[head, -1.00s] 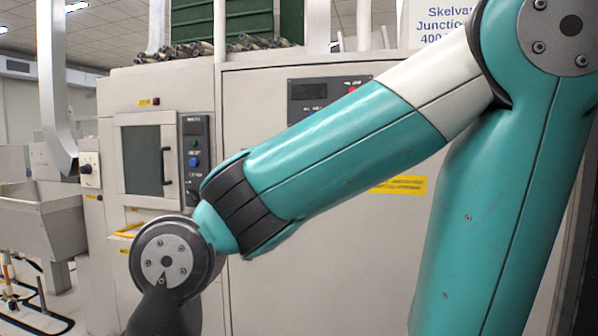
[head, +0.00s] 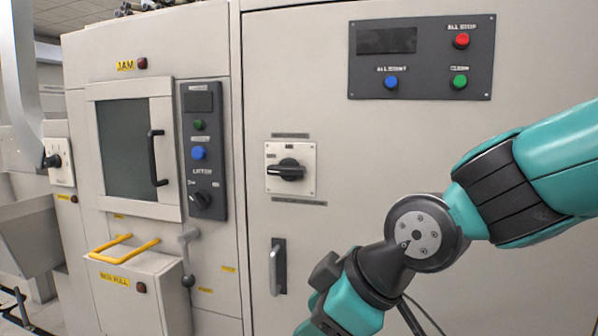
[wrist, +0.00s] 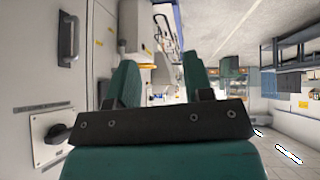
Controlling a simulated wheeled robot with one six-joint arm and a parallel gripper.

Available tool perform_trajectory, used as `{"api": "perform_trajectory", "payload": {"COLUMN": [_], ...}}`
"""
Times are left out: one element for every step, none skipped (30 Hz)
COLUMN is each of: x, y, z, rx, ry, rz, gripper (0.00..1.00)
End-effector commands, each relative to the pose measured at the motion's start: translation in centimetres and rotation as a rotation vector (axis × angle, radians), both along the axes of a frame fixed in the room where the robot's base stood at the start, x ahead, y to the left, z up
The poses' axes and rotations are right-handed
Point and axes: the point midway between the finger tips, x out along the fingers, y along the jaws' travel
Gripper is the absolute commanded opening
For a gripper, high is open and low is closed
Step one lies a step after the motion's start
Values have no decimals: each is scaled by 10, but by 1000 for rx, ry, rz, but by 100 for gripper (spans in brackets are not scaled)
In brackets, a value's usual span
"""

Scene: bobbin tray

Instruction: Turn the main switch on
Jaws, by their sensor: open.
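A black rotary switch (head: 287,170) on a square pale plate is on the cabinet door in the head view, left of my arm. Its handle lies about level. The small label strips above and below it are too small to read. It also shows at the lower left of the wrist view as a black knob (wrist: 62,133) on its plate, seen from the side. My gripper (wrist: 159,63) is open and empty in the wrist view, its two green fingers apart. The switch is to the left of the fingers, not between them. The gripper itself is out of the head view.
A door handle (head: 278,266) is below the switch. A panel (head: 421,75) with coloured buttons is at upper right. A control strip (head: 203,150), a windowed door (head: 128,145) and a yellow-handled bin (head: 125,280) are at left. Another rotary switch (head: 62,160) is at far left.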

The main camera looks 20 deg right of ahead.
Motion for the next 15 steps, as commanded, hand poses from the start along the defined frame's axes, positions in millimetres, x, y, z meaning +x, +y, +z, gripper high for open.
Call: {"api": "perform_trajectory", "payload": {"x": [25, 40, 57, 69, 79, 91, 98, 103, 109, 113, 115, 118, 119, 120, 121], "y": [-9, -15, -24, -31, -37, -46, -52, -58, -64, -68, -72, -76, -78, -79, -81], "z": [9, 17, 28, 37, 46, 59, 68, 77, 88, 95, 101, 109, 114, 118, 122], "rx": [-42, -81, -145, -198, -257, -340, -402, -464, -543, -597, -647, -703, -739, -769, -797], "ry": [-169, -278, -417, -519, -613, -731, -810, -882, -964, -1018, -1063, -1115, -1144, -1168, -1190], "rz": [27, 46, 67, 81, 95, 110, 118, 124, 134, 138, 141, 145, 147, 149, 151], "gripper": [47, 47, 47, 47, 47, 47, 47, 47, 47, 47, 47, 47, 47, 47, 47]}}
